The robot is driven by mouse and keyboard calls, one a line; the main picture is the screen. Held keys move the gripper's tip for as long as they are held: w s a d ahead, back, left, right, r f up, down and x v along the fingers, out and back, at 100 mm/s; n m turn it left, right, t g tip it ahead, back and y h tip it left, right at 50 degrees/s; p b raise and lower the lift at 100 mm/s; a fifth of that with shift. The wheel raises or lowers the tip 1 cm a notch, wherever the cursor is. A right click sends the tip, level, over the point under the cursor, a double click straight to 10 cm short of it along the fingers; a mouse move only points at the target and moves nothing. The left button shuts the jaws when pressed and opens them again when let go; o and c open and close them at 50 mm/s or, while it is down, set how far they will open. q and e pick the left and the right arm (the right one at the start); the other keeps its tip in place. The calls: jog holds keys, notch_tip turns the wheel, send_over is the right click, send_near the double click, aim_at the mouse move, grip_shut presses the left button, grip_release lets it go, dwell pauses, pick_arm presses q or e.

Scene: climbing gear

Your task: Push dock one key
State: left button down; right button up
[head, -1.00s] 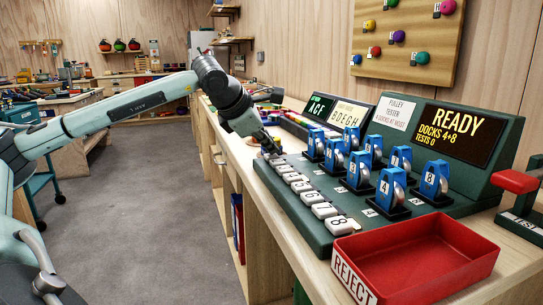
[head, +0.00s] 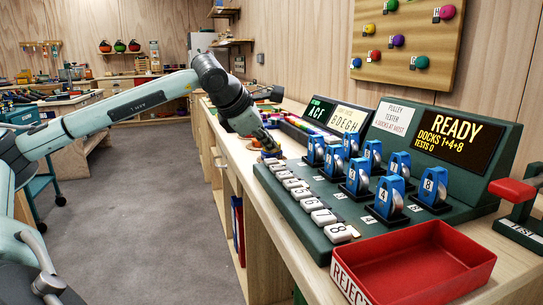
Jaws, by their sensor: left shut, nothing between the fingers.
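The row of numbered white keys runs along the left edge of the dark green pulley tester (head: 350,215), with key 8 (head: 340,232) nearest me. The dock one key (head: 269,161) is at the far end, small and partly covered by my gripper. My left gripper (head: 271,149) is shut and empty, pointing down just over that far end. I cannot tell whether the fingertips touch the key. The display (head: 454,139) reads READY, DOCKS 1+4+8, TESTS 0. Several blue pulleys (head: 384,198) stand in the docks beside the keys.
A red reject tray (head: 425,262) sits at the near end of the tester. A red-handled test lever (head: 513,191) stands to its right. Two small lettered screens (head: 347,119) and coloured items lie beyond the tester. A board with coloured holds (head: 405,40) hangs on the wall.

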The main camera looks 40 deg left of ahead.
aim_at(269, 161)
pick_arm(q)
notch_tip(269, 161, up, 6)
jog(key=p, duration=0.5)
dwell(1.6)
